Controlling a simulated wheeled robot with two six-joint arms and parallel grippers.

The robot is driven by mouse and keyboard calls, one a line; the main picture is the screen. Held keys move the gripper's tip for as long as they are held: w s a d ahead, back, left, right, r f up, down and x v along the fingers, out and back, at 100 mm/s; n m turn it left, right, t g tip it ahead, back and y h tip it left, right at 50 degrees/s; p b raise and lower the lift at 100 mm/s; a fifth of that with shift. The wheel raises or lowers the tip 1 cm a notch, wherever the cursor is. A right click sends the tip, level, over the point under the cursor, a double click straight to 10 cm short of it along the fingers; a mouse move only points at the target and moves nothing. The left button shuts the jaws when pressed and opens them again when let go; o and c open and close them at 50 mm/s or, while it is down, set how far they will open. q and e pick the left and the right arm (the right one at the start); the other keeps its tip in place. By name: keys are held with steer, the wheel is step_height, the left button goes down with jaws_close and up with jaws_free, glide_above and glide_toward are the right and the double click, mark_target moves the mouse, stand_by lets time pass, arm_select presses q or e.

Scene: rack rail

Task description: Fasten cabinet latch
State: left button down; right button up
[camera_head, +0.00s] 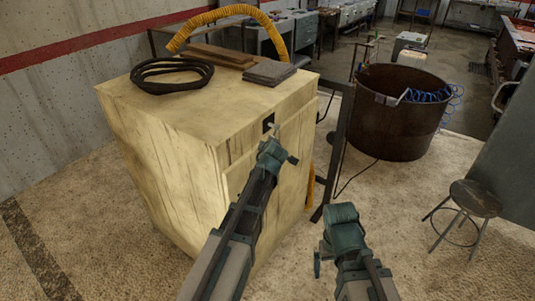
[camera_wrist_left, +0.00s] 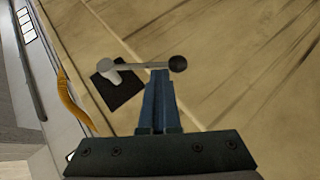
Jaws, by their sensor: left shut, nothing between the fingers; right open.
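The pale wooden cabinet (camera_head: 170,150) stands in the middle-left of the head view. Its latch (camera_head: 269,124) is on the face near the top edge, with a dark square plate. My right gripper (camera_head: 341,214) is open, away from the cabinet.
A black coiled cable (camera_head: 172,75), brown boards (camera_head: 222,55) and a dark folded slab (camera_head: 269,72) lie on the cabinet top. A yellow hose (camera_head: 225,12) arches behind. A rusty drum (camera_head: 398,115) and a stool (camera_head: 475,198) stand right.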

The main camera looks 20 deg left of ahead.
arm_select(q)
steer(key=f+b, duration=0.1)
steer(key=f+t+b, duration=0.1)
steer(key=shift+w+d+n+b, duration=0.1)
steer(key=shift+w+n+b, duration=0.15)
steer(key=shift+n+b, duration=0.1)
steer(key=shift+w+d, duration=0.1)
steer(key=shift+w, duration=0.2)
steer(key=shift+w+d+f+b, duration=0.2)
steer(key=shift+w+f+b, duration=0.25)
steer(key=shift+w, duration=0.15)
steer(key=shift+w+d+f+b, duration=0.2)
steer(key=shift+w+f+b, duration=0.25)
steer(key=shift+w, duration=0.1)
arm_select(e)
steer(key=shift+f, duration=3)
arm_select(q)
steer(key=shift+d+r, duration=0.1)
steer(key=p+v, duration=0.5)
steer(key=v, duration=0.8)
steer(key=shift+s, duration=0.5)
arm_select(e)
step_height(320, 180, up, 5)
steer(key=shift+r, duration=0.2)
